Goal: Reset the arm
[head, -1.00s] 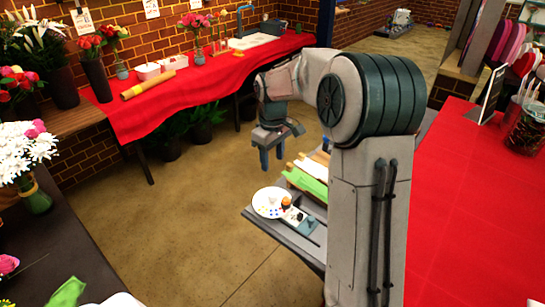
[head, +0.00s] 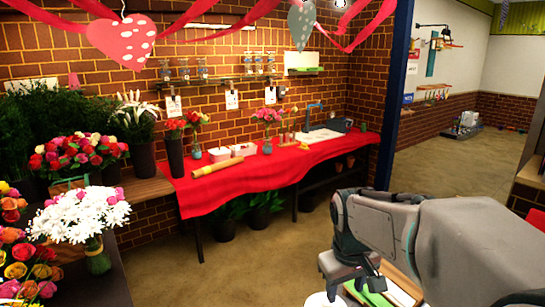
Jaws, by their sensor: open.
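My arm reaches in from the lower right of the head view. My gripper (head: 370,283) hangs at its end, low in the picture, with its fingers pointing down. It is open, and I see nothing held between the fingers. Below it, cut off by the bottom edge, are a white round plate (head: 322,299) and a green item (head: 372,295) on a tray. Whether the fingers touch anything there is not clear.
A long table with a red cloth (head: 250,185) stands along the brick wall, bearing vases, white boxes, a paper roll (head: 223,164) and a sink (head: 320,135). White flowers (head: 80,215) stand on a dark table at left. The floor between is clear.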

